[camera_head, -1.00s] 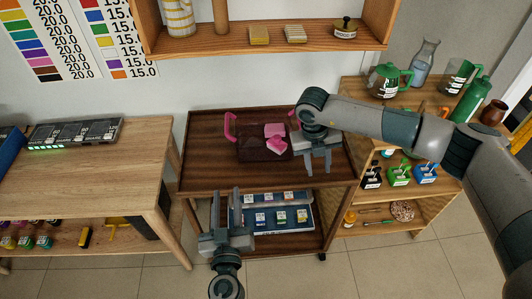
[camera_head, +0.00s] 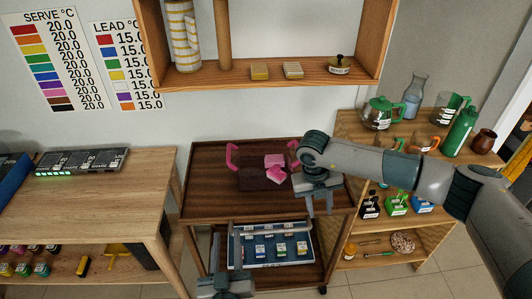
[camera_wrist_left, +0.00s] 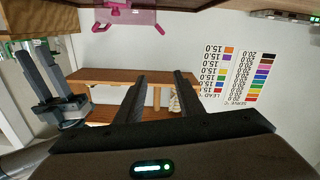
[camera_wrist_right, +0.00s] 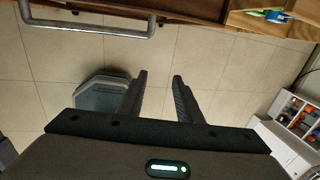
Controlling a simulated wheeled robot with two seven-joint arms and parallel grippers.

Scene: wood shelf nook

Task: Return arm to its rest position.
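My left gripper (camera_head: 232,262) is low at the bottom of the head view, in front of the dark wooden cart (camera_head: 210,205). In the left wrist view its two fingers (camera_wrist_left: 160,80) stand apart with nothing between them. My right gripper (camera_head: 319,202) hangs with fingers down at the cart's right front, its arm coming in from the right. In the right wrist view its fingers (camera_wrist_right: 160,82) are apart and empty, with floor behind them. The left wrist view also shows my right gripper at its left side (camera_wrist_left: 45,78).
A dark tray with pink handles (camera_head: 262,178) holds pink pieces on the cart. A blue tray (camera_head: 240,263) lies below. A wooden table (camera_head: 100,195) stands left, shelves with jugs (camera_head: 380,112) right. A grey bar (camera_wrist_right: 90,29) is near my right gripper.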

